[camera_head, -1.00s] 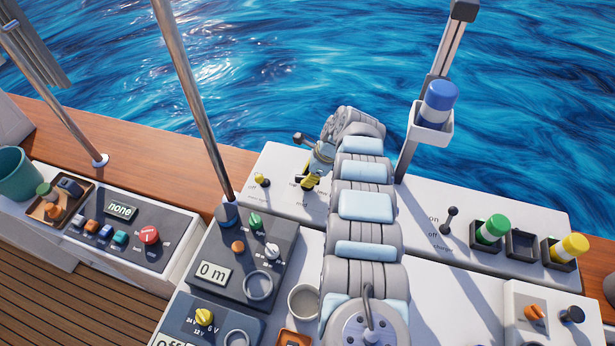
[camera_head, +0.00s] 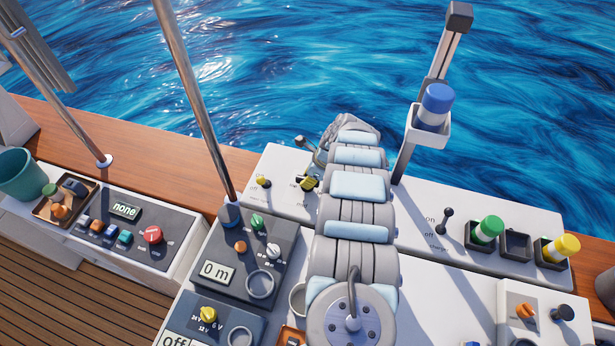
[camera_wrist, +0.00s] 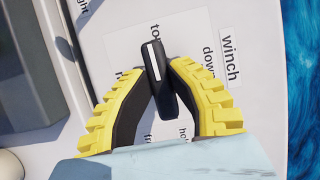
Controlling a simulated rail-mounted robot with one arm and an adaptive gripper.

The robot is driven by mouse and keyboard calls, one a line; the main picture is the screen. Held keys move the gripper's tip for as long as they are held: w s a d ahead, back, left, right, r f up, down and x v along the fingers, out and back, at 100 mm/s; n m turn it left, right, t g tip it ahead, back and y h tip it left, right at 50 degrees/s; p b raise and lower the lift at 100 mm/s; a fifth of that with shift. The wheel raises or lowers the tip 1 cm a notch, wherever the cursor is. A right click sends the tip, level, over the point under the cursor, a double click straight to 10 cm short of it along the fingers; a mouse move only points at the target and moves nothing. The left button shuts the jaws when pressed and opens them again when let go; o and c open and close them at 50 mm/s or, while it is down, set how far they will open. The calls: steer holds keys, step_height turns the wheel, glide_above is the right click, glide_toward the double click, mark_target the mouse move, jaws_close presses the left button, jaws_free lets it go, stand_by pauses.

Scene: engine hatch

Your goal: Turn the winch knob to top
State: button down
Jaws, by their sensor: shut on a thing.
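The winch knob (camera_wrist: 156,82) is a black bar-shaped knob with a white line on its upper end in the wrist view. The line points up in the picture, at a partly covered label beginning "to". My gripper (camera_wrist: 154,88) is shut on the knob, with a yellow-ridged finger on either side. The "winch" label (camera_wrist: 231,57) and the word "down" lie to its right; other labels below and left are partly hidden by the fingers. In the head view my gripper's yellow fingers (camera_head: 308,184) show small at the panel's back left; the knob cannot be made out there.
A black lever (camera_head: 445,220) and green (camera_head: 487,230) and yellow (camera_head: 562,247) cylinders in holders are to the right. A blue-capped cylinder (camera_head: 435,106) sits on a post. A metal pole (camera_head: 195,100) rises at left.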

steer(key=shift+f, duration=0.1)
steer(key=c, duration=1)
jaws_free()
steer(key=shift+o, duration=0.2)
steer(key=v, duration=1.2)
